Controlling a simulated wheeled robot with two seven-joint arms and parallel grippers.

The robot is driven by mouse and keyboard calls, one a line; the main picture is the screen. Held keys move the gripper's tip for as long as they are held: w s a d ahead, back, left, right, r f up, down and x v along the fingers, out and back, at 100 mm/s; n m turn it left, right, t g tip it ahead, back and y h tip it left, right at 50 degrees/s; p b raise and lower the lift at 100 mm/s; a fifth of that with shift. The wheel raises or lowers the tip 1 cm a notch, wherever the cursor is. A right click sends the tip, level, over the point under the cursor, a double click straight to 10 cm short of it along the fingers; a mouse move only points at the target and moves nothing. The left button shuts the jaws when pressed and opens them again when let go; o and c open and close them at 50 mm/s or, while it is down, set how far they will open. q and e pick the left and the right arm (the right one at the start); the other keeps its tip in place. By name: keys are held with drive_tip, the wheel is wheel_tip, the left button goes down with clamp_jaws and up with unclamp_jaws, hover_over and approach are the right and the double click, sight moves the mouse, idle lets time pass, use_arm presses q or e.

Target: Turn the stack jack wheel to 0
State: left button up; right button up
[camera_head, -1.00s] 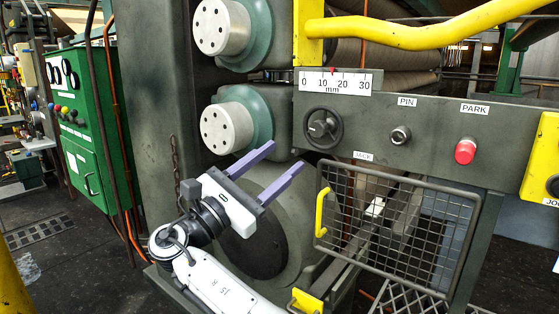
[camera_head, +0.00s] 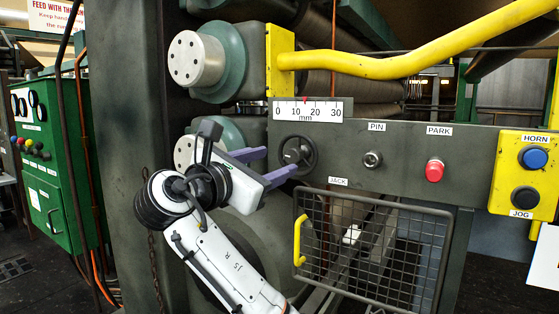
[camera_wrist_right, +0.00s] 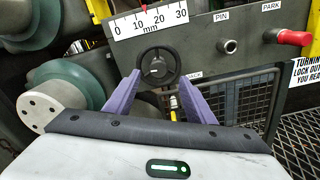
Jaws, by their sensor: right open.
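The jack wheel (camera_head: 300,152) is a dark round handwheel on the grey panel, above the "JACK" label (camera_head: 338,181). It also shows in the right wrist view (camera_wrist_right: 156,66), framed between my fingertips. The white mm scale (camera_head: 308,110) above it runs from 0 to 30; its red pointer stands between 10 and 20. My right gripper (camera_head: 280,162) is open and empty, its two purple fingers pointing at the wheel. In the head view the fingertips reach the wheel's left edge; I cannot tell whether they touch it. My left gripper is not in view.
Right of the wheel are the PIN knob (camera_head: 373,160), the red PARK knob (camera_head: 434,171) and the yellow HORN and JOG box (camera_head: 520,175). A mesh guard (camera_head: 375,245) with a yellow handle hangs below. A yellow pipe (camera_head: 400,66) crosses above.

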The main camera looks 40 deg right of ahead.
sight(292, 156)
drive_tip(key=b+x, duration=0.1)
drive_tip(key=x, duration=0.5)
drive_tip(key=shift+a+f, duration=0.1)
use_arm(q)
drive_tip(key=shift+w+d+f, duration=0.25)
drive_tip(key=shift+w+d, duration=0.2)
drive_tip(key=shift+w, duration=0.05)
use_arm(e)
drive_tip(key=shift+x, duration=0.75)
drive_tip(key=shift+w, duration=0.1)
